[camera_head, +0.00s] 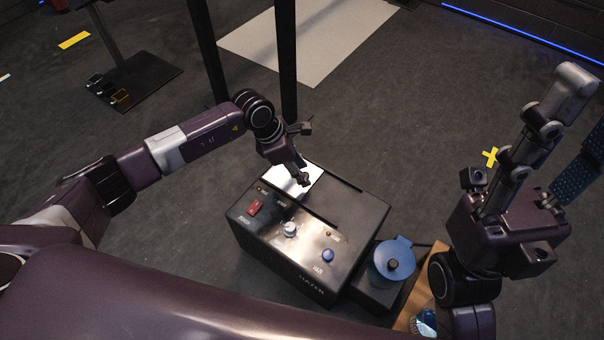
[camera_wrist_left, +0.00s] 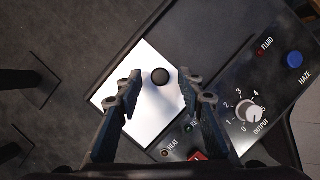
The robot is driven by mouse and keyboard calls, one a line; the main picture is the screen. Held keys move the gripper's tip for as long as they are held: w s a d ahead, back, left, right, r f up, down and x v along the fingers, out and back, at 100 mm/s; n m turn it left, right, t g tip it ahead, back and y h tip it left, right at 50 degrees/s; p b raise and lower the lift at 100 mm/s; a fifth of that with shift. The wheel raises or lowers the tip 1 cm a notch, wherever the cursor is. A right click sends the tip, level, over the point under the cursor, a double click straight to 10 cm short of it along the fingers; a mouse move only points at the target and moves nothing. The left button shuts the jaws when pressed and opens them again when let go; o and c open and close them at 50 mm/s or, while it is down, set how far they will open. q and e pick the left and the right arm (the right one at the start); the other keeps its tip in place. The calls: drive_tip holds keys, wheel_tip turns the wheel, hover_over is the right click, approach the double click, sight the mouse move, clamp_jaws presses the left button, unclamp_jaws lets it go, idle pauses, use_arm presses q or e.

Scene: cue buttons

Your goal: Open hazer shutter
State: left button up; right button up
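The hazer (camera_head: 310,265) is a black box on the floor with a control panel on top. Its shutter (camera_head: 285,181) is a bright, pale plate at the far left of the top. In the left wrist view the shutter (camera_wrist_left: 132,112) carries a round black knob (camera_wrist_left: 160,76). My left gripper (camera_wrist_left: 160,82) is open above the plate, with a finger on each side of the knob and gaps visible. In the head view my left gripper (camera_head: 301,160) hides part of the plate. My right gripper (camera_head: 560,140) is raised at the right, fingers apart, empty and away from the hazer.
The panel has a red switch (camera_head: 254,208), an output dial (camera_head: 290,229) and a blue haze button (camera_head: 328,255). A blue-lidded container (camera_head: 391,262) stands right of the hazer. Dark posts (camera_head: 286,60) rise behind it. Open floor lies to the left.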

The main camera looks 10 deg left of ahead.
use_arm(q)
drive_tip(key=shift+d+f, duration=0.1)
drive_tip(key=shift+f, duration=0.2)
clamp_jaws()
drive_tip(key=shift+d, duration=0.1)
